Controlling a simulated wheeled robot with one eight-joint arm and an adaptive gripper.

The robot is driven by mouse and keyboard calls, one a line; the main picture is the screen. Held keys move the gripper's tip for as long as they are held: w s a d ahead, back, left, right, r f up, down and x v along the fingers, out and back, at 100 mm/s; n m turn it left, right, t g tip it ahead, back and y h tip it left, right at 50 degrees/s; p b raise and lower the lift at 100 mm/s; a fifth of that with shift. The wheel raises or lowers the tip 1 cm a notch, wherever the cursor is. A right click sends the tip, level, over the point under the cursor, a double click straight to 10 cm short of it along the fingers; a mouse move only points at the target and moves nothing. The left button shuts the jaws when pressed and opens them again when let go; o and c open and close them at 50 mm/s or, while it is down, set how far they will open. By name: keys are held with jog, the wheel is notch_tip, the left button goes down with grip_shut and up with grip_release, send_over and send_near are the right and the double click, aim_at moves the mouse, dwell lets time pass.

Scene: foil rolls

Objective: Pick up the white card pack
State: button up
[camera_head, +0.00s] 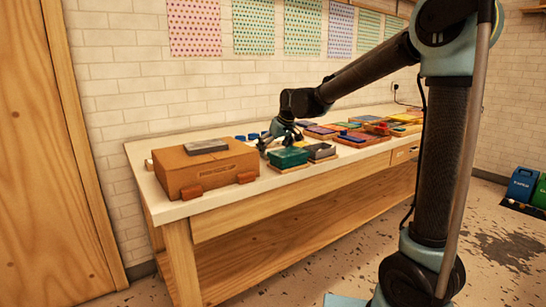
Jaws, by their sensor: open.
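My gripper (273,143) reaches down over the worktable at its middle, just behind and above a green box (288,157). It is small in view and looks open. I cannot clearly pick out a white card pack. A grey, flat pack (206,146) lies on top of a brown cardboard box (212,168) at the table's left end. A small pale thing (148,164) shows at the left of that box, too small to name. Whatever is directly under my gripper is partly hidden by it.
The worktable (175,208) runs along a white brick wall. Blue pieces (247,136) and a dark grey tray (320,151) are near my gripper. Several coloured trays fill the right half. Blue and green bins (521,184) stand on the floor at far right.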

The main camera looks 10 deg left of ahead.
jog(key=c, duration=1.2)
